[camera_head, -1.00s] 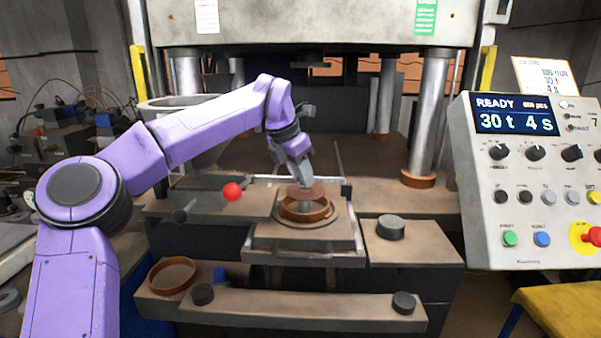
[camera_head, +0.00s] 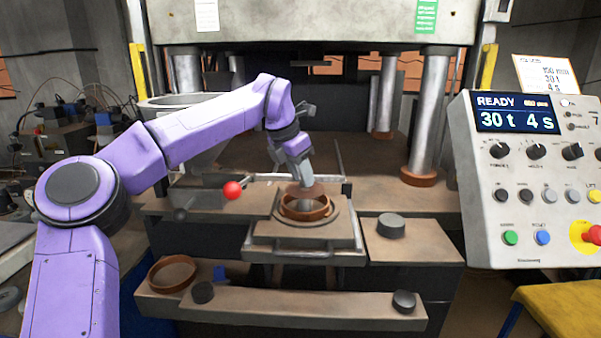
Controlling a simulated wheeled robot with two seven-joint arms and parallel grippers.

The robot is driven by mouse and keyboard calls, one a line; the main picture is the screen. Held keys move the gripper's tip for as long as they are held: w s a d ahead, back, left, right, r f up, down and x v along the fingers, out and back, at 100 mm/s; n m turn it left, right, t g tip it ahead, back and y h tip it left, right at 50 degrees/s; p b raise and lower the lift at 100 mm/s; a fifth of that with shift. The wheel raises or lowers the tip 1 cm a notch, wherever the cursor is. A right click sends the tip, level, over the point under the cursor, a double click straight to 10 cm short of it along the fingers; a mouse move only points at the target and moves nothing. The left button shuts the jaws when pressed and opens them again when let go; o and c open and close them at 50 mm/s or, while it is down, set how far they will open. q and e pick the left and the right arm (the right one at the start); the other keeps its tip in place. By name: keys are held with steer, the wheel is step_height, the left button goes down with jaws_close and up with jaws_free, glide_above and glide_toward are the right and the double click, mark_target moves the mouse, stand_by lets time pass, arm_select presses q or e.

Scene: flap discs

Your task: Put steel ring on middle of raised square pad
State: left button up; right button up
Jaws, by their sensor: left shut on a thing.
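The steel ring (camera_head: 305,217), rust-brown, is at the middle of the raised square pad (camera_head: 268,229), over a round seat. It looks level; whether its underside touches the pad is unclear. My left gripper (camera_head: 306,185) points down at the ring's far side and is shut on it. A brownish rounded patch at the fingertips hides the exact contact. My right gripper is not in view.
A similar ring (camera_head: 151,279) lies on the left of the front shelf. A dark cylinder (camera_head: 391,229) stands on the block right of the pad. Press columns (camera_head: 429,115) rise behind. A red ball (camera_head: 232,190) shows left of the pad. The control panel (camera_head: 550,180) stands at right.

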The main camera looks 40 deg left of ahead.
arm_select(q)
steer(key=shift+f+b, duration=0.3)
steer(key=shift+f, duration=0.3)
stand_by(0.4)
steer(key=o, duration=1.1)
steer(key=shift+r, duration=0.1)
steer(key=v, duration=1)
steer(key=shift+s+r, duration=0.15)
steer(key=shift+r+p, duration=0.1)
steer(key=shift+p, duration=0.2)
